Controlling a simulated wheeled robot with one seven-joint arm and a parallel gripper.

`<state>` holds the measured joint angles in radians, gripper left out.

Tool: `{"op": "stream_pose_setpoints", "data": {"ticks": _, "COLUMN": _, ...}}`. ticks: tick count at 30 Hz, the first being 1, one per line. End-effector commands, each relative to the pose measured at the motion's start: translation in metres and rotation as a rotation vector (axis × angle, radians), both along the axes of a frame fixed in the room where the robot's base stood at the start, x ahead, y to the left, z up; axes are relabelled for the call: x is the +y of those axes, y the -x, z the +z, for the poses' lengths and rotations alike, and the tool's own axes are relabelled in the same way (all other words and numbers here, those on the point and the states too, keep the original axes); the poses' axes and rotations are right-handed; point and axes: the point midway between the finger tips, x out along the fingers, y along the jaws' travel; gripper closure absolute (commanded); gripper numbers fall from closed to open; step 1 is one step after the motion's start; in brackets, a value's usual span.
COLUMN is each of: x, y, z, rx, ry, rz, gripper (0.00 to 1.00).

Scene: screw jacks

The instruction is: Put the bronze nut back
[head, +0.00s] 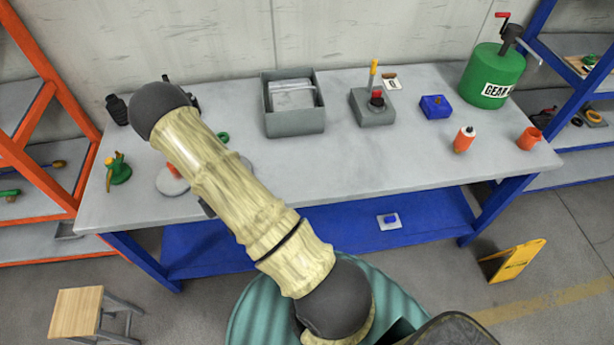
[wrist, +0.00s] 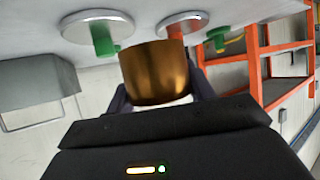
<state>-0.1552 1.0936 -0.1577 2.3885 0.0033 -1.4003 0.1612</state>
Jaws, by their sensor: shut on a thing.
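The bronze nut (wrist: 155,74) sits between the fingers of my gripper (wrist: 161,92) in the wrist view, which is shut on it. Two round grey bases show just past it in the wrist view, one with a green post (wrist: 102,40) and one with a red post (wrist: 175,31). The nut overlaps the red post's base in the picture; I cannot tell whether they touch. In the head view, one base with a red post (head: 172,186) shows left of my arm. My arm hides the gripper and nut there.
On the grey table (head: 340,165) stand a grey bin (head: 295,122), a grey block with a red knob (head: 373,108), a blue block (head: 435,107), a green gear drum (head: 492,75) and a green tool (head: 118,170). An orange shelf (head: 50,120) stands left. The table's front middle is clear.

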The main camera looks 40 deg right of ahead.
Motion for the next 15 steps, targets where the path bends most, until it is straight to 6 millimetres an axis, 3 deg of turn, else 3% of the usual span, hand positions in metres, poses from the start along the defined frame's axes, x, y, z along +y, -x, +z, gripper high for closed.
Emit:
{"op": "stream_pose_setpoints", "data": {"ticks": 5, "x": -0.002, "y": -0.002, "z": 0.001, "rx": -0.005, "ry": 0.000, "rz": -0.006, "gripper": 1.00}}
{"op": "stream_pose_setpoints", "data": {"ticks": 8, "x": -0.013, "y": -0.007, "z": 0.001, "rx": -0.007, "ry": 0.000, "rz": -0.040, "gripper": 1.00}}
{"op": "stream_pose_setpoints", "data": {"ticks": 11, "x": -0.037, "y": -0.016, "z": 0.001, "rx": -0.011, "ry": 0.000, "rz": -0.116, "gripper": 1.00}}
{"op": "stream_pose_setpoints", "data": {"ticks": 15, "x": -0.092, "y": -0.029, "z": 0.006, "rx": -0.015, "ry": -0.002, "rz": -0.308, "gripper": 1.00}}
